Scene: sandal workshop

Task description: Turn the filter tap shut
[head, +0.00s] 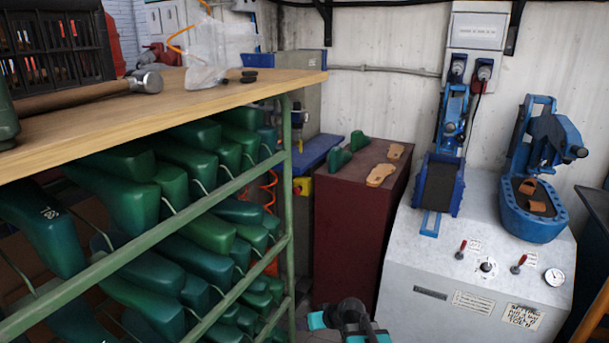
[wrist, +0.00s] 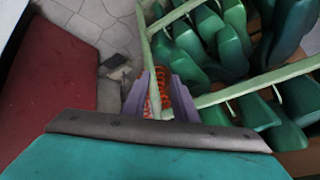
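I cannot make out the filter tap for certain. A small filter unit with a dark body and a yellow part (head: 299,144) shows on the grey cabinet behind the green rack post in the head view; no tap handle is clear on it. My gripper (head: 348,322) is at the bottom edge of the head view, low and nearer than the unit, and apart from it. In the wrist view my gripper (wrist: 160,84) points down, its two fingers apart with nothing held between them. The rack post and an orange coiled hose (wrist: 160,92) show beyond the gap.
A green rack (head: 232,187) of green shoe lasts stands left under a wooden bench (head: 215,98). A dark red cabinet (head: 345,225) with sandals and green lasts stands beyond. A grey press machine (head: 475,260) is at the right. Tiled floor (wrist: 100,25) shows between.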

